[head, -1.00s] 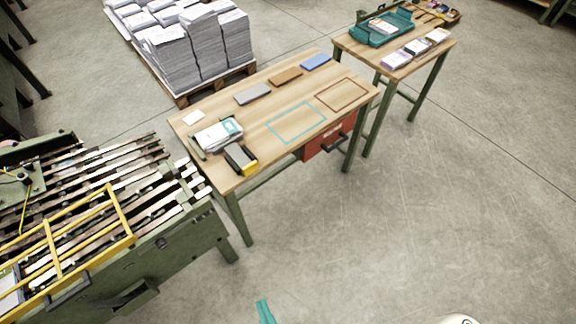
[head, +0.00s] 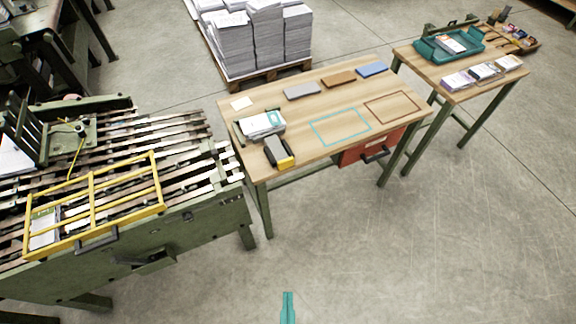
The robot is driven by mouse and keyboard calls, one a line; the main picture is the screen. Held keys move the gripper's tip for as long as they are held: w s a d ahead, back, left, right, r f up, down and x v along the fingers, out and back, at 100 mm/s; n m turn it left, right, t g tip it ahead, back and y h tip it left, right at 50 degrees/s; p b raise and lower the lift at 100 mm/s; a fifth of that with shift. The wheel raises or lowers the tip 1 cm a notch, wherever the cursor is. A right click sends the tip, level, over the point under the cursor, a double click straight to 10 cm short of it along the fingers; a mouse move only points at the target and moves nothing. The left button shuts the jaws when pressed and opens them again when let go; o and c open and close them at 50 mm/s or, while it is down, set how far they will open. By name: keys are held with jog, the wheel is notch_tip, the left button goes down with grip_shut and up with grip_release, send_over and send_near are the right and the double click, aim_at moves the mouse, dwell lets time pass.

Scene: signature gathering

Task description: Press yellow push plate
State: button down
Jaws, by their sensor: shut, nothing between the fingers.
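A small grey and black device with a yellow end plate (head: 286,162) sits at the front left of the wooden table (head: 350,95). The plate faces the table's front edge and is the small yellow surface that best fits the push plate. My gripper (head: 288,296) is a teal pair of fingers at the bottom edge, shut and empty. It is over the floor, well apart from the table and the yellow plate. The rest of my gripper is out of the picture.
A green slatted machine with a yellow guard frame (head: 92,205) stands at left. Booklets in a holder (head: 262,124) lie beside the device. A red drawer (head: 370,148) hangs under the table. The floor (head: 420,250) at front right is clear.

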jog(key=shift+f, duration=0.1)
jog(key=w+d+f+m+g+y, duration=0.1)
jog(key=w+d+f+m+g, duration=0.1)
jog(key=w+f+m, duration=0.6)
jog(key=w+d+f+m+g, duration=0.15)
jog(key=w+f, duration=0.45)
jog(key=f, duration=0.6)
jog(key=w+d+r+m+t+y, duration=0.1)
jog(key=w+r+t+y, duration=0.1)
jog(key=w, duration=0.6)
jog(key=w+d+r+m+t+y, duration=0.2)
jog(key=w+r+y, duration=0.2)
jog(key=w, duration=0.5)
notch_tip(320, 180, up, 3)
jog(key=shift+w+d+f+y, duration=0.15)
jog(key=shift+d+f+y, duration=0.05)
jog(key=shift+d+y, duration=0.1)
jog(key=shift+w+a+m+t, duration=0.1)
jog(key=shift+m+t, duration=0.15)
send_near(286, 165)
jog(key=x, duration=0.6)
jog(key=shift+w+a+r, duration=0.1)
jog(key=shift+w, duration=0.1)
